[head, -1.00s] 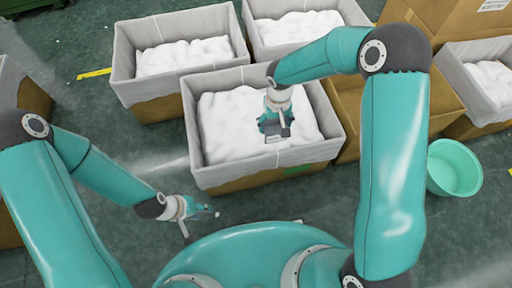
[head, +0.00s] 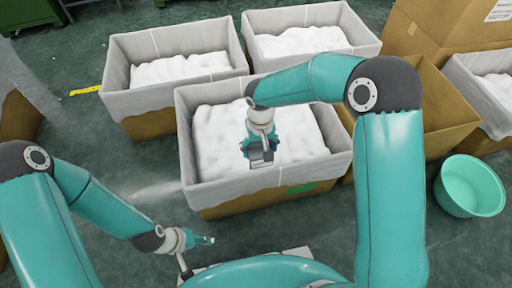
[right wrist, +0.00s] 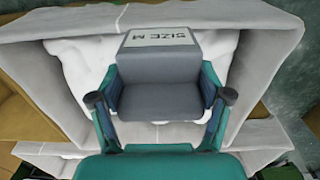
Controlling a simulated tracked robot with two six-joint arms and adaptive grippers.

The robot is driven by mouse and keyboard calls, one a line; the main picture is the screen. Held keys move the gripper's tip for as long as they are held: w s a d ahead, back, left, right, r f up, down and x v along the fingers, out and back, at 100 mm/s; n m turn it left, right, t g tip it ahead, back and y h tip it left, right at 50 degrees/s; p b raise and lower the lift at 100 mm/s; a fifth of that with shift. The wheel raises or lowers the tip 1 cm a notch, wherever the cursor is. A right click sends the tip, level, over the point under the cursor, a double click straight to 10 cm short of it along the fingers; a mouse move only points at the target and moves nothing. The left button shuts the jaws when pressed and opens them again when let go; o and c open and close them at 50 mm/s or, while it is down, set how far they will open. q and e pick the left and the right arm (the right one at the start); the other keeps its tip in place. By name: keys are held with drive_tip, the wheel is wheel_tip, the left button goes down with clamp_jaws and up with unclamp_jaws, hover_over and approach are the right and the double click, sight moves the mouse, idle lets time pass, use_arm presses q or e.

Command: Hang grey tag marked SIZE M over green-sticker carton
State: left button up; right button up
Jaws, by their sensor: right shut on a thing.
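The green-sticker carton is the brown carton (head: 240,202) with a grey liner and white filling, in the middle of the head view. Its green sticker (head: 300,188) is on the near wall, right of the middle. My right gripper (head: 262,152) is over this carton, near its front rim. It is shut on the grey tag (head: 262,162); in the right wrist view the grey tag (right wrist: 160,98) sits between the fingers, with SIZE M on its pale face. My left gripper (head: 208,240) is low in front of the carton, apart from it; its jaws are too small to judge.
Two more lined cartons (head: 165,125) (head: 320,22) with white filling stand behind. An open brown carton (head: 440,108) is at the right, with a green tub (head: 470,185) in front of it. The floor left of the carton is clear.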

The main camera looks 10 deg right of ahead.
drive_tip(key=shift+f+b, duration=3.3)
drive_tip(key=shift+f, duration=1.85)
drive_tip(key=shift+f+b, duration=1)
drive_tip(key=shift+f, duration=0.2)
drive_tip(key=shift+o, duration=0.2)
drive_tip(key=shift+s+f, duration=0.1)
drive_tip(key=shift+f, duration=0.05)
drive_tip(key=o, duration=1)
drive_tip(key=shift+f, duration=0.1)
drive_tip(key=shift+r, duration=0.25)
